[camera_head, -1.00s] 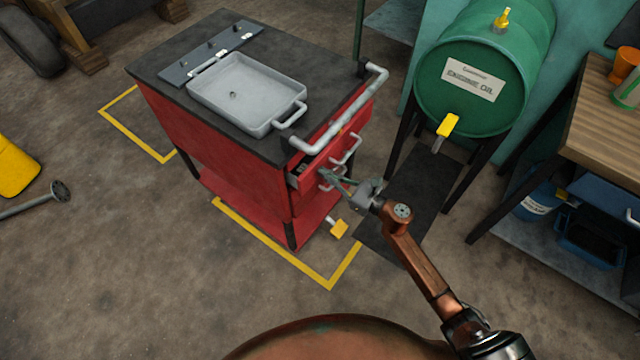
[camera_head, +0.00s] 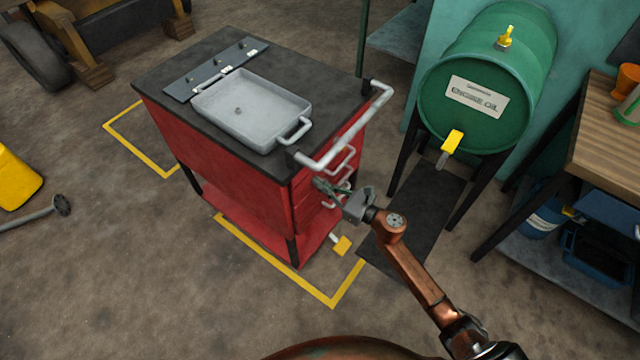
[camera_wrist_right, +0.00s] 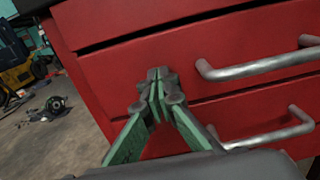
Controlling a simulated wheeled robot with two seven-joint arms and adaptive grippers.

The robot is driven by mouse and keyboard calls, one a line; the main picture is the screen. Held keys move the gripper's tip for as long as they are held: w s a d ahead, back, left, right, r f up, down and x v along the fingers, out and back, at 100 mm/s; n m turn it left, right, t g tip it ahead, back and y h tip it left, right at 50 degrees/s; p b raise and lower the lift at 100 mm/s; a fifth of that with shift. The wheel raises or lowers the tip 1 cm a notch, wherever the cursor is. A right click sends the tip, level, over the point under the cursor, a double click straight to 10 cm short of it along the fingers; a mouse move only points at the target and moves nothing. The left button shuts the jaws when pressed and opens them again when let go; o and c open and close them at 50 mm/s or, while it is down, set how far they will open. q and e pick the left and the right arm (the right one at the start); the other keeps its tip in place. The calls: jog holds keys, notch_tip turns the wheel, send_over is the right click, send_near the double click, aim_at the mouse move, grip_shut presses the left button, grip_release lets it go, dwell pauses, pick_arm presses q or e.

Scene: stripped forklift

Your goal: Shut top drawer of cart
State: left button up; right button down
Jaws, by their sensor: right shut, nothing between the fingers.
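The red cart (camera_head: 225,150) stands with its handled side toward my right arm. Its top drawer (camera_head: 307,179) looks flush, or nearly so, with the cart's front; part of it is hidden by the rail and my gripper. In the right wrist view the drawer front (camera_wrist_right: 185,50) has a grey bar handle (camera_wrist_right: 262,64). My right gripper (camera_head: 318,184) is shut and empty. Its fingertips (camera_wrist_right: 158,74) are at the drawer front, left of the handle; I cannot tell if they touch. My left gripper is not in view.
A grey push rail (camera_head: 345,130) juts out above the drawers. A lower drawer handle (camera_wrist_right: 268,136) sticks out below. A grey tray (camera_head: 250,108) lies on the cart's top. A green oil drum (camera_head: 480,85) on a stand is to the right.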

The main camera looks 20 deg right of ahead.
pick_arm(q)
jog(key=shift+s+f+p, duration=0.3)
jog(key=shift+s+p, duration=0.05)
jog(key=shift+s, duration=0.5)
pick_arm(e)
jog(key=v, duration=1.4)
jog(key=shift+f, duration=0.1)
